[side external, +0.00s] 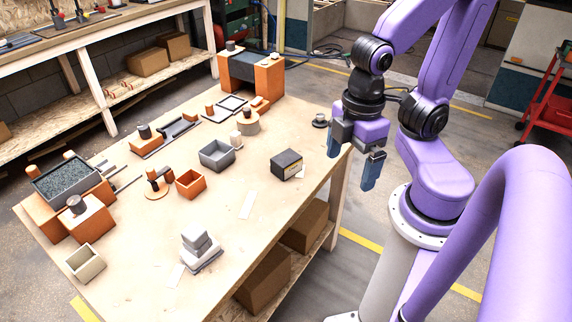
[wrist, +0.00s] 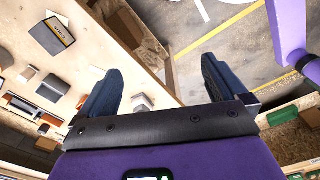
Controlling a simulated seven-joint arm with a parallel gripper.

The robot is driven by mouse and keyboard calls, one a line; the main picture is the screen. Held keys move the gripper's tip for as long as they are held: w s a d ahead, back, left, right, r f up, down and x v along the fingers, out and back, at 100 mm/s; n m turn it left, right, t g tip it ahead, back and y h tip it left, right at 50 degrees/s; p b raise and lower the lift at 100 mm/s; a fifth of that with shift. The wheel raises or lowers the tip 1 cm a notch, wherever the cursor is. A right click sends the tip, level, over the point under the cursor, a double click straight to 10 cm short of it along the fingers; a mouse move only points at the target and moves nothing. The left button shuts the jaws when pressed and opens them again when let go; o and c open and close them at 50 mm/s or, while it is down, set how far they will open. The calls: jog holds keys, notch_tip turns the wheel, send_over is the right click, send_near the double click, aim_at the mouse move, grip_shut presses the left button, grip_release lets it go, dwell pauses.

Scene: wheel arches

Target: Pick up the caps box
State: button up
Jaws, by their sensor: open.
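A dark, nearly black box with a pale and yellow label (side external: 286,164) sits on the right part of the wooden table. It appears to be the caps box, but I cannot read its label. It also shows in the wrist view near the top left (wrist: 50,36). My gripper (side external: 352,164) is above and to the right of the box, out by the table's right edge. In the wrist view its two dark blue fingers (wrist: 160,68) are wide apart with nothing held between them.
On the wooden table (side external: 225,255), a grey open bin (side external: 216,155) and an orange bin (side external: 190,184) stand left of the box. A grey and white stacked part (side external: 198,250) is at the front. A small dark round part (side external: 320,121) lies behind the box. Bare table surrounds the box.

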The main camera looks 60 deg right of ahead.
dwell(0.4)
jog(key=w+d+f+m+t, duration=0.15)
jog(key=w+f, duration=0.25)
jog(key=w, duration=0.8)
jog(key=w+f+m+t, duration=0.2)
jog(key=w+f+t, duration=0.15)
jog(key=w, duration=0.85)
jog(key=w+d+f, duration=0.3)
jog(key=w+d, duration=0.1)
jog(key=w, duration=0.1)
jog(key=m+t+h, duration=0.3)
jog(key=m+t, duration=0.4)
jog(key=m, duration=0.1)
send_over(293, 163)
jog(key=d, duration=0.3)
jog(key=shift+n, duration=0.25)
notch_tip(293, 163, down, 5)
jog(key=shift+w+r, duration=0.15)
jog(key=s+a+f+m, duration=0.2)
jog(key=s+a+f+m+t, duration=0.1)
jog(key=s+f+m, duration=0.1)
jog(key=f, duration=0.1)
jog(key=shift+s+a+h, duration=0.2)
jog(key=shift+a+h, duration=0.1)
jog(key=shift+a, duration=0.1)
jog(key=shift+x, duration=3.75)
